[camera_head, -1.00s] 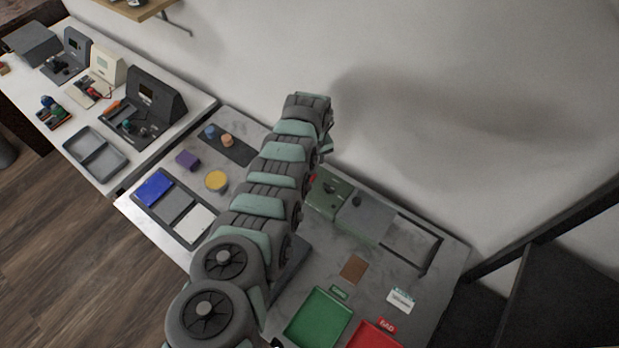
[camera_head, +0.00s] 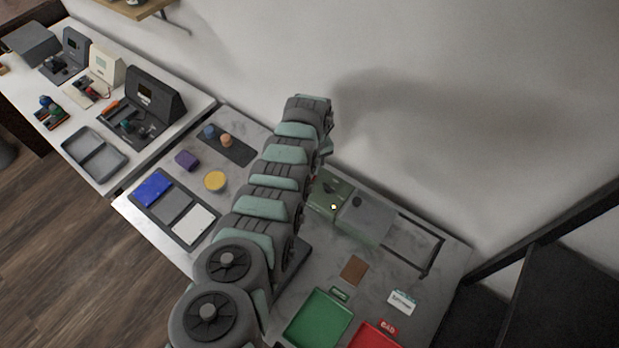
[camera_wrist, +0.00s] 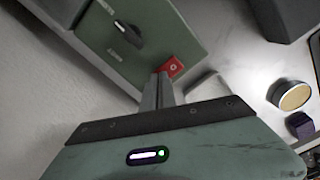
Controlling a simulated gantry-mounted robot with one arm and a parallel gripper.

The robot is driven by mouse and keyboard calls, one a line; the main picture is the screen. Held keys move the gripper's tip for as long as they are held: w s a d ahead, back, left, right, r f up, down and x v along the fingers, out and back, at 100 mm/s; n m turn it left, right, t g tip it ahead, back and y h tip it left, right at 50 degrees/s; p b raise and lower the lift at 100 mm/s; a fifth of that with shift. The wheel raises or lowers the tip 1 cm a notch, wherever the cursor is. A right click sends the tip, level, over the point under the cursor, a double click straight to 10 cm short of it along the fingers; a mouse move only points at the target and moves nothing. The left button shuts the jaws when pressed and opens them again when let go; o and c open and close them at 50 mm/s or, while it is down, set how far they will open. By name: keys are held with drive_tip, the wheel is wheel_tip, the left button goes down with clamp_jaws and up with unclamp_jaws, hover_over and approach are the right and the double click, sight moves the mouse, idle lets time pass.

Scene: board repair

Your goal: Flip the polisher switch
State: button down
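The polisher is a green box-shaped machine (camera_head: 329,194) on the bench, right of my arm in the head view. A small yellow light glows on it. In the wrist view its green face (camera_wrist: 150,35) carries a black knob (camera_wrist: 127,33) and, at the lower corner, a red switch (camera_wrist: 173,67). My gripper (camera_wrist: 160,78) has its two fingers together with nothing between them. Its tips are at the red switch, overlapping its edge in the picture; I cannot tell whether they press on it. In the head view my arm hides the gripper.
A grey block (camera_head: 365,217) adjoins the polisher's right side. A green tray (camera_head: 318,318) and a red tray (camera_head: 373,336) sit at the front. A yellow round pad (camera_head: 215,181) and a purple block (camera_head: 186,160) lie left of my arm. The wall stands close behind.

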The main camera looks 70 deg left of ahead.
wheel_tip(320, 180, up, 7)
drive_tip(key=p, duration=0.6)
drive_tip(key=shift+s, duration=0.1)
idle(0.6)
